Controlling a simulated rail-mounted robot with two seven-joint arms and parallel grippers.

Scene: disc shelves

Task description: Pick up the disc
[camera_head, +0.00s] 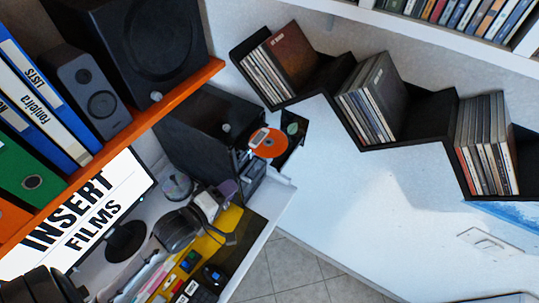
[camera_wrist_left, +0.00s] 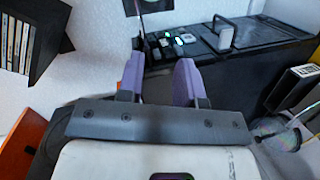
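An orange disc (camera_head: 271,146) shows in the head view, beside the dark box-shaped unit, with a small light device overlapping its left part. My left gripper (camera_head: 228,190), with purple fingers, is below and left of the disc, over the desk end, and apart from it. In the left wrist view the two purple fingers (camera_wrist_left: 160,82) stand apart with nothing between them. I cannot make out the orange disc for sure in the left wrist view. My right gripper is in neither view.
Zigzag black shelves (camera_head: 430,115) with several upright sleeves run along the wall. A dark box-shaped unit (camera_head: 205,125) stands beside the disc. A monitor (camera_head: 85,215) and a cluttered desk lie at lower left. An orange shelf (camera_head: 120,145) crosses above them.

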